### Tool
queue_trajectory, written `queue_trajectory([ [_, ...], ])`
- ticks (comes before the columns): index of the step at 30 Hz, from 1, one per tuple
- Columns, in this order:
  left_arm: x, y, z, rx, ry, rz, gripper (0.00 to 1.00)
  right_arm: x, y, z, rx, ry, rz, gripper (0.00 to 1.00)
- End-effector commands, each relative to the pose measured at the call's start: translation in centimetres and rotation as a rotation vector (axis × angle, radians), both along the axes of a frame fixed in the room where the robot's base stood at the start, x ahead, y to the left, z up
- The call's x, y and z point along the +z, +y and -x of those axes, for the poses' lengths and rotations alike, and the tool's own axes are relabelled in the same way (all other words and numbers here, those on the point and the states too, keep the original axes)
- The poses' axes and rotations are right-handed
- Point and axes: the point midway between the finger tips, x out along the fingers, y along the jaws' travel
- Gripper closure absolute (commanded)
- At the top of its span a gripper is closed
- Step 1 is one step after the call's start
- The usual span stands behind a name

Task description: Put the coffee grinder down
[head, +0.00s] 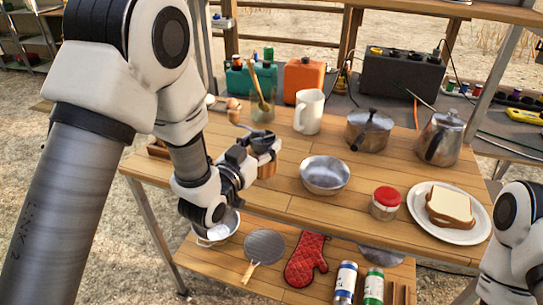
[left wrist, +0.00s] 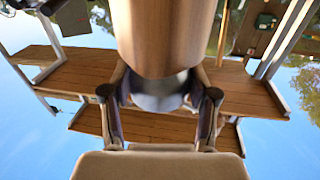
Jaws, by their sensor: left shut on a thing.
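The coffee grinder (head: 267,168) has a wooden body and a dark metal top with a crank. It is at the left part of the wooden table (head: 290,209), left of the steel bowl. My left gripper (head: 252,164) is shut on it from the left side, and the grinder looks upright. In the left wrist view the grinder's wooden body (left wrist: 165,35) stands between the two fingers (left wrist: 160,100). I cannot tell whether its base touches the tabletop. My right arm shows at the right edge of the head view, but its gripper is out of the picture.
A steel bowl (head: 325,174) and a red-lidded jar (head: 385,203) stand to the right of the grinder. A white mug (head: 309,111), a pot (head: 369,131) and a utensil jar (head: 262,108) stand behind. A plate with bread (head: 470,233) is at the right. Several items lie on the lower shelf.

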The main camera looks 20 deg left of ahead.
Motion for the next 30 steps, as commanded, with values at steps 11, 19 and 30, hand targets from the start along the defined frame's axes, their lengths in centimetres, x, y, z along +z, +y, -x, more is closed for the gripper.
queue_trajectory([
  [11,-3.3,-2.2,-0.7,0.001,0.002,0.002,0.99,-0.1,0.0,0.0,0.000,0.000,0.000,0.46],
  [19,-3.7,-2.2,-0.7,0.001,-0.001,0.000,0.99,-0.1,0.0,0.0,0.000,0.000,0.000,0.46],
  [30,-4.0,-2.2,-0.7,0.001,0.002,0.000,0.16,-0.3,0.0,0.0,0.000,0.000,0.000,0.46],
])
